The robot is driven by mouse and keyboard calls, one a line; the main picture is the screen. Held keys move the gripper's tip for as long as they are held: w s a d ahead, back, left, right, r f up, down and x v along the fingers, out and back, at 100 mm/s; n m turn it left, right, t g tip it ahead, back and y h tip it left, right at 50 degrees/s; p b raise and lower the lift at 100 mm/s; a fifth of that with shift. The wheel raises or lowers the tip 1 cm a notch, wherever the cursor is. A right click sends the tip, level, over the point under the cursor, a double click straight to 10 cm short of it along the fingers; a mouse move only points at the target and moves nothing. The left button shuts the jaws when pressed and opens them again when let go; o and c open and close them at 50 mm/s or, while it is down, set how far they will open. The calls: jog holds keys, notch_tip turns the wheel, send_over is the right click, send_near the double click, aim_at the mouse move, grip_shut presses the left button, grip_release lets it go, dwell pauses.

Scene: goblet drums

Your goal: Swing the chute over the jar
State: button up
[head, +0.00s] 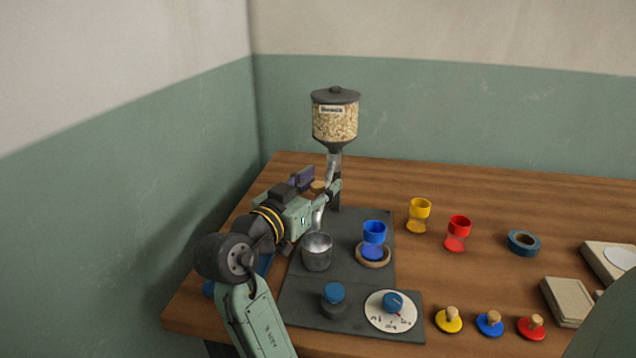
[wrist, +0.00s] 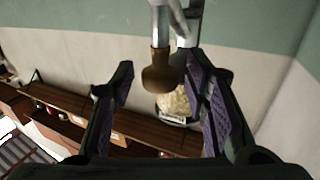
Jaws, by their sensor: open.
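The dispenser (head: 335,120) is a clear hopper of pale grains with a dark lid, on a metal pipe at the back of the grey mat. Its metal chute (head: 318,218) slopes down toward the grey metal cup (head: 317,254). A blue goblet-shaped jar (head: 374,236) stands upright on a wooden ring, right of the cup. My gripper (head: 318,187) is open at the chute. In the wrist view, the chute's brown wooden knob (wrist: 158,76) lies between the spread fingers (wrist: 160,70); contact is unclear. My gripper partly hides the chute in the head view.
Yellow (head: 419,214) and red (head: 457,232) goblets stand right of the mat (head: 345,290). A blue knob (head: 334,292) and a white dial (head: 392,318) are at the mat's front. Several knobbed lids and a blue tape roll (head: 523,242) lie to the right. A wall closes the left side.

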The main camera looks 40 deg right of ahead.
grip_shut()
dwell(0.5)
dwell(0.3)
